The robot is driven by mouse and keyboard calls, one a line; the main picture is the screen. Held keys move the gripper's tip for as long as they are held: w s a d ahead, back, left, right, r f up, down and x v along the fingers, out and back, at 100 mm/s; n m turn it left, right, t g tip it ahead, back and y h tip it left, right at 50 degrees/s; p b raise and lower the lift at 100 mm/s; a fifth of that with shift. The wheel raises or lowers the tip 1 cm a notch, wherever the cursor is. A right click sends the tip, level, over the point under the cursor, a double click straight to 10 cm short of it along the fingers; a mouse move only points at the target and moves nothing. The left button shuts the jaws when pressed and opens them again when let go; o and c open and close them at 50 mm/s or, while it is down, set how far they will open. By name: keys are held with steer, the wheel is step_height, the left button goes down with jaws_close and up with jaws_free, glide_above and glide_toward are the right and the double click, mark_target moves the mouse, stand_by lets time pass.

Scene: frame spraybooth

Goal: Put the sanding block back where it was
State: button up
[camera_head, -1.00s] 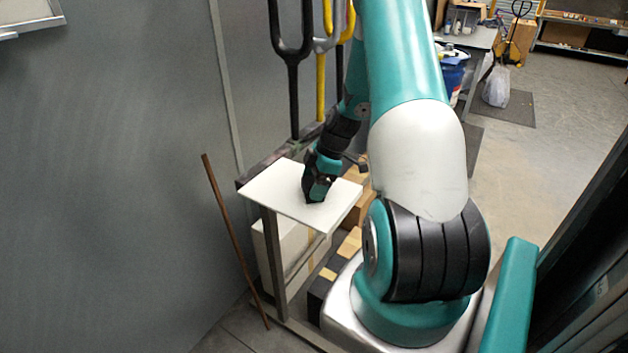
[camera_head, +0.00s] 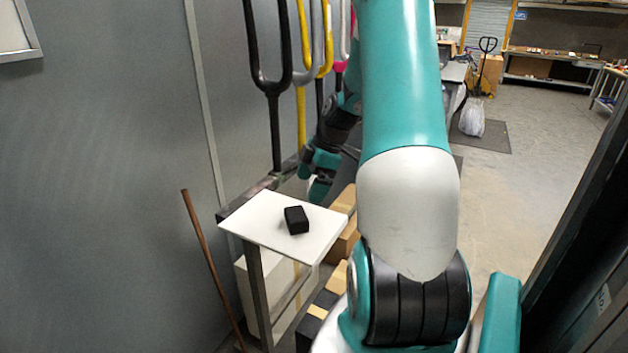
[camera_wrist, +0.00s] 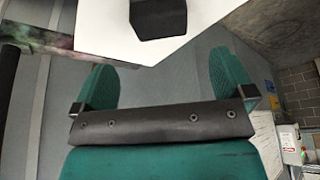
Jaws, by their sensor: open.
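The sanding block (camera_head: 296,220) is a small black block lying on the white top of a small stand (camera_head: 262,222). In the wrist view the block (camera_wrist: 158,16) shows at the top edge, partly cut off, on the white surface (camera_wrist: 100,30). My gripper (camera_head: 318,188) is behind the stand's far edge in the head view, apart from the block and partly hidden by the stand and my arm. In the wrist view my gripper (camera_wrist: 162,92) has its two green fingers spread wide with nothing between them.
Black, yellow and grey forked frames (camera_head: 272,85) hang along the grey wall behind the stand. A thin brown rod (camera_head: 212,265) leans left of the stand. Cardboard boxes (camera_head: 343,232) stand low beside it. Open floor lies at the right.

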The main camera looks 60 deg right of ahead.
steer(key=w+a+r, duration=0.1)
steer(key=a+r, duration=0.2)
steer(key=a, duration=0.4)
steer(key=w+a+r+g, duration=0.1)
steer(key=a+r, duration=0.2)
steer(key=a, duration=0.4)
steer(key=w+a+r, duration=0.1)
steer(key=a+r, duration=0.2)
steer(key=a, duration=0.5)
steer(key=s+a+r+m+g, duration=0.1)
steer(key=s+a+r+m, duration=0.1)
steer(key=s+a, duration=1.3)
steer(key=a, duration=0.4)
steer(key=shift+s+a+m+g+y, duration=0.25)
steer(key=shift+s+m+g+y, duration=0.1)
steer(key=shift+m+g+y, duration=0.05)
